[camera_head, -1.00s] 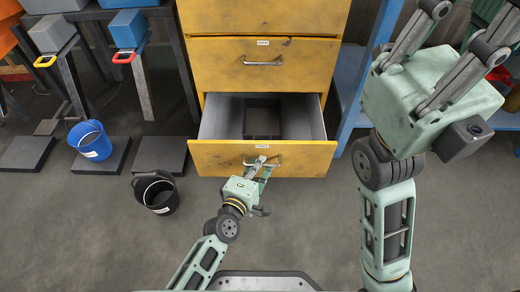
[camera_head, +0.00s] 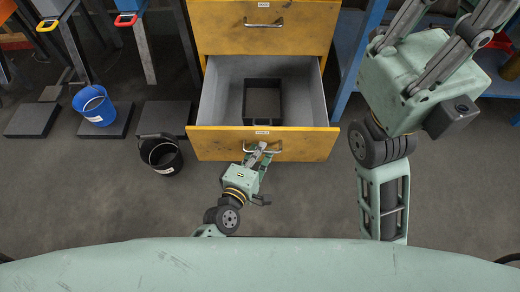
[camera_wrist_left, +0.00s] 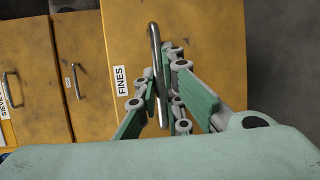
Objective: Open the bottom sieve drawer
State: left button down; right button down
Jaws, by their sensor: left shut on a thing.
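The bottom drawer (camera_head: 310,143) of the yellow cabinet is pulled well out, with its grey inside and a dark square box (camera_head: 262,101) showing. In the left wrist view its yellow front (camera_wrist_left: 190,28) carries a label reading FINES and a metal handle (camera_wrist_left: 155,45). My left gripper (camera_head: 257,153) is shut on this handle; the fingers (camera_wrist_left: 163,92) close around the bar in the left wrist view. My right gripper (camera_head: 455,35) is raised at the upper right, its fingers running toward the top edge, with their tips cut off or unclear.
Upper drawers (camera_head: 262,30) are closed. A black bucket (camera_head: 161,154) stands left of the open drawer, and a blue bucket (camera_head: 94,105) stands on a dark plate farther left. A blue shelf frame (camera_head: 355,60) stands right of the cabinet. The floor in front is clear.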

pick_arm(q)
jog(key=c, duration=1.9)
grip_release()
jog(key=shift+o, duration=0.2)
jog(key=v, duration=0.8)
